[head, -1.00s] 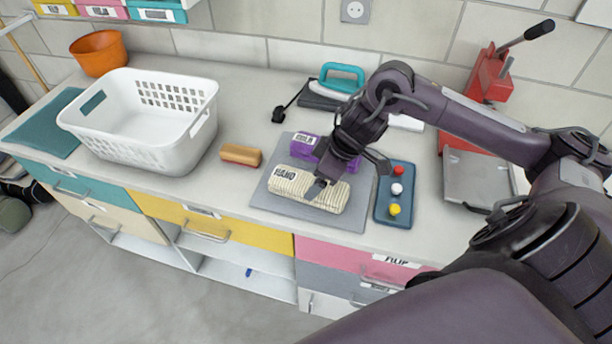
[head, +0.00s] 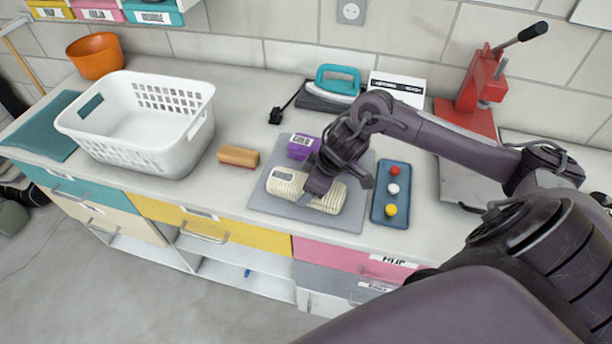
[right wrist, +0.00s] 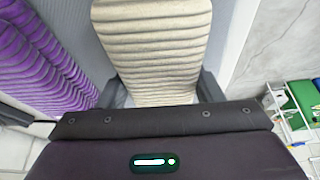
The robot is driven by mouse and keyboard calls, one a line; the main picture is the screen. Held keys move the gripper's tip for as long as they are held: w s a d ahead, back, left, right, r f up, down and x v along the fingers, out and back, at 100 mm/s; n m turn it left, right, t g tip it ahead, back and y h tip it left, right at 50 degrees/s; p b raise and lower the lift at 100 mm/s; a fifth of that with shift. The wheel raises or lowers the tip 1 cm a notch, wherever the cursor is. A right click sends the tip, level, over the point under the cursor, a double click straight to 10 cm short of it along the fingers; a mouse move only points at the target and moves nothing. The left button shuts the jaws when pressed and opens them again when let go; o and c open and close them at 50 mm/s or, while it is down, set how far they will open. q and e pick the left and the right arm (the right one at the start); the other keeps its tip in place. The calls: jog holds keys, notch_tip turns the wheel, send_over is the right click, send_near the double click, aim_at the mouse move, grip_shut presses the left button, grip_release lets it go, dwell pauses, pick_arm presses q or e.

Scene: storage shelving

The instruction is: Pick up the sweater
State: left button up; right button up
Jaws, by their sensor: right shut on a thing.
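A cream ribbed bundle with a label, the folded sweater (head: 286,184), lies on a grey mat (head: 263,206) on the counter. My right gripper (head: 312,196) comes down over its middle from the right and is shut on it. In the right wrist view the cream sweater (right wrist: 152,50) passes between the two dark fingers of the right gripper (right wrist: 152,98). A purple ribbed folded item (head: 302,146) lies behind it on the same mat, partly hidden by my gripper; it also shows in the right wrist view (right wrist: 40,60). My left gripper is not in view.
A white basket (head: 150,150) stands left, with an orange pot (head: 96,55) behind it. A brush (head: 238,157) lies left of the mat. A blue tray (head: 376,208) with coloured buttons lies right. A teal-handled iron (head: 338,80) and a red press (head: 480,95) stand behind.

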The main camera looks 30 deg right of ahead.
jog(key=shift+r, duration=0.1)
jog(key=shift+c, duration=0.7)
